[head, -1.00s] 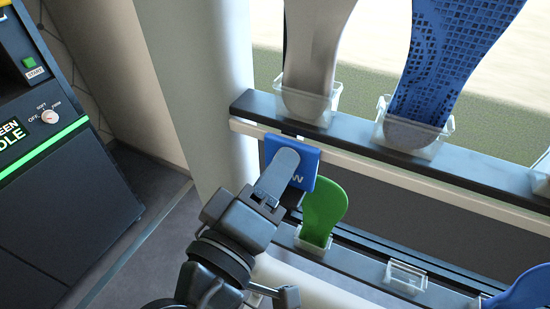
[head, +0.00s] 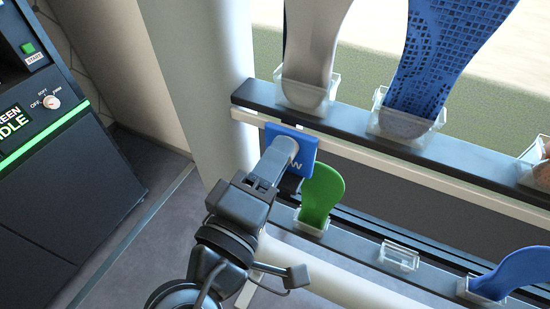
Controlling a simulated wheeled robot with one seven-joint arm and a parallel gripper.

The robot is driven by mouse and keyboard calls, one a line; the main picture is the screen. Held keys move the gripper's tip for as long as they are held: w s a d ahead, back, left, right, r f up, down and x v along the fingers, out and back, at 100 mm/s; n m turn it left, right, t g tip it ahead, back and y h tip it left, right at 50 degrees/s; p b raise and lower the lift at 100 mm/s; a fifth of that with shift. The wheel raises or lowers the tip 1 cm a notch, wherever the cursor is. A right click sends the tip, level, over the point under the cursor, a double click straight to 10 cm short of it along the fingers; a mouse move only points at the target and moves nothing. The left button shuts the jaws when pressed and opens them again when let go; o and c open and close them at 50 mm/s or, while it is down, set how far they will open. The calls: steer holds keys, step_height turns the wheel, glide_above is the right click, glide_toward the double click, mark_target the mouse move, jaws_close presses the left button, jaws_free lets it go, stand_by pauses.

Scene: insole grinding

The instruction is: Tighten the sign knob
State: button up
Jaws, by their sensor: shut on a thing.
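The blue sign (head: 307,149) hangs at the left end of the upper rail, with white letters partly showing. My gripper (head: 284,150) reaches up from below and its fingers lie in front of the sign. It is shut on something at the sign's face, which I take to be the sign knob. The knob itself is hidden behind the fingers.
The upper black rail (head: 358,128) holds a grey insole (head: 312,50) and a blue lattice insole (head: 430,60) in clear holders. Below, a green insole (head: 321,190) stands close right of my gripper. An empty clear holder (head: 400,256) and a blue insole (head: 515,274) are further right. A dark machine (head: 50,180) stands at left.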

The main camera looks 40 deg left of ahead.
steer(key=o, duration=1)
steer(key=shift+o, duration=0.2)
steer(key=shift+s, duration=0.1)
steer(key=b+v, duration=0.1)
steer(key=v, duration=0.6)
steer(key=shift+s+b, duration=0.3)
steer(key=shift+b, duration=0.1)
steer(key=shift+d+f, duration=0.1)
steer(key=shift+d, duration=0.05)
